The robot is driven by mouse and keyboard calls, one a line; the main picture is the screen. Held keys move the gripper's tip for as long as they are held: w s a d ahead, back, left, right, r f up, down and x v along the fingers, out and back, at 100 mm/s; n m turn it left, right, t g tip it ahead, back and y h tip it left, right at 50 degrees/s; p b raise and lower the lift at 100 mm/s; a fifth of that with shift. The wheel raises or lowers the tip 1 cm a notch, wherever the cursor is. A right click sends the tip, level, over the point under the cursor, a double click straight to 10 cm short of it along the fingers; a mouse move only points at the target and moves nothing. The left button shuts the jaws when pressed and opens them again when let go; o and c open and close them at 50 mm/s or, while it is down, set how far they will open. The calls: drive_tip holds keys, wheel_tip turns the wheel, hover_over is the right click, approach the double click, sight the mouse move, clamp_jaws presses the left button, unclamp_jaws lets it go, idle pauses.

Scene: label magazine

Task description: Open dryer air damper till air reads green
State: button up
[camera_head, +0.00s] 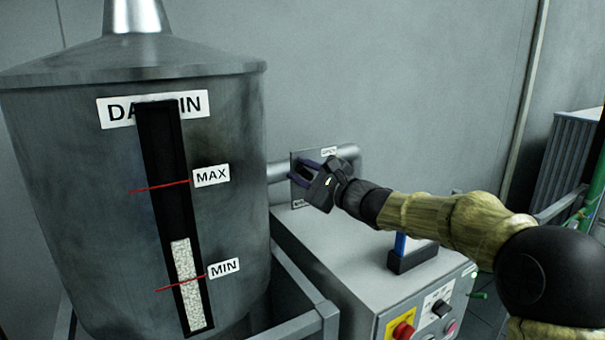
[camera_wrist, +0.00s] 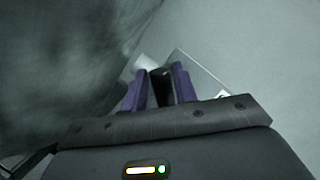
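My gripper (camera_head: 303,173) reaches to the damper plate (camera_head: 299,198), a grey panel on the pipe behind the dryer cabinet. The plate has a small white label, apparently OPEN, at its upper right and another, unreadable, at its lower left. In the wrist view, the two purple fingers (camera_wrist: 159,88) stand apart on either side of a dark upright piece (camera_wrist: 161,88), perhaps the damper handle. I cannot tell whether they press on it. The gripper hides most of the handle in the head view. No green air reading is identifiable.
A large grey hopper (camera_head: 70,200) with a MAX/MIN level window stands at left, close to the gripper. The cabinet (camera_head: 325,245) below carries a blue post on a black block (camera_head: 412,259), a red knob (camera_head: 403,330) and other controls. A wall stands behind.

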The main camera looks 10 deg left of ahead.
drive_tip(key=shift+o, duration=0.8)
drive_tip(key=shift+w, duration=0.1)
drive_tip(key=shift+d, duration=0.45)
drive_tip(key=shift+s+f+b, duration=0.15)
drive_tip(key=shift+s+b, duration=0.1)
drive_tip(key=shift+b, duration=0.05)
drive_tip(key=b+v, duration=0.6)
drive_tip(key=v, duration=1.1)
drive_tip(key=shift+w+d, duration=0.1)
drive_tip(key=shift+d, duration=0.05)
drive_tip(key=s+d+f+n+g+h, duration=0.1)
drive_tip(key=s+f+n+g+h, duration=0.2)
drive_tip(key=f, duration=0.8)
drive_tip(key=s+d+f+n+g+h, duration=0.15)
drive_tip(key=s+f+h, duration=0.25)
drive_tip(key=f, duration=0.6)
drive_tip(key=s+d+f+n+g+h, duration=0.3)
drive_tip(key=s+d+f+n+h, duration=0.6)
drive_tip(key=f, duration=0.7)
drive_tip(key=s+d+n, duration=0.1)
drive_tip(key=s+d, duration=0.2)
drive_tip(key=s, duration=0.1)
drive_tip(key=shift+s, duration=0.3)
